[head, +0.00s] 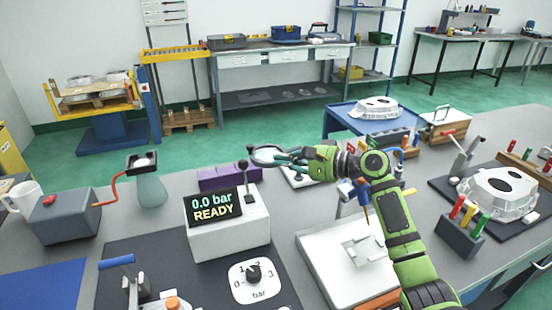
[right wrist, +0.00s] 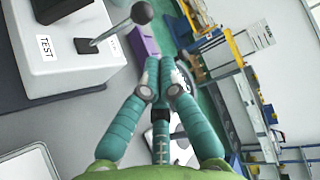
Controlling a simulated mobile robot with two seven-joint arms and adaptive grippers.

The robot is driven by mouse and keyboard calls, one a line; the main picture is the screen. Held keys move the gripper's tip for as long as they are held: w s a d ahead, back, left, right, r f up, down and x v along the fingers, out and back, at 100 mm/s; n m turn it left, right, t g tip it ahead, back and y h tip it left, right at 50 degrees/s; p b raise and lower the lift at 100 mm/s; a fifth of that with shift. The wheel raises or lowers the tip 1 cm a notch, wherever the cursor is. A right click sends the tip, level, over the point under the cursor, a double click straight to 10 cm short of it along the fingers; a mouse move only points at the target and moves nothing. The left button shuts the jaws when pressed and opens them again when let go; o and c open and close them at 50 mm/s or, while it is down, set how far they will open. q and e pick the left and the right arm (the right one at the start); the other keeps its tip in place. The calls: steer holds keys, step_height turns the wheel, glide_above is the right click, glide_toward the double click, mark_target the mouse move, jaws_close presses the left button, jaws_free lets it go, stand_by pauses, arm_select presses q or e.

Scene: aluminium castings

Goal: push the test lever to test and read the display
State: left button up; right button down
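The white test box (head: 228,232) stands on the dark mat. Its black display (head: 212,206) reads "0.0 bar READY". The test lever (head: 249,182), a grey rod with a dark ball knob, rises from the box's right rear and looks roughly upright. In the right wrist view the lever's knob (right wrist: 142,12) is at the top, and the TEST label (right wrist: 46,47) is on the box's face. My right gripper (head: 281,158) is to the right of the lever. Its teal fingers (right wrist: 161,66) come together at the tips, empty and apart from the lever. My left gripper is out of view.
A pressure dial (head: 253,277) marked in bar lies in front of the box. A purple block (head: 229,178) is behind it. A white plate (head: 343,262) lies right.

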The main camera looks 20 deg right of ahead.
mark_target(246, 180)
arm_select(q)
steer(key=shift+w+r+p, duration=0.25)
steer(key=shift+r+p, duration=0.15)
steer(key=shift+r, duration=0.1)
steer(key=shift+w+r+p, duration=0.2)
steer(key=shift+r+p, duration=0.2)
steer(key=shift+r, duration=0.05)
arm_select(e)
steer(key=x, duration=0.8)
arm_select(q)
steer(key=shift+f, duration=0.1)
arm_select(e)
steer(key=shift+w+a, duration=0.15)
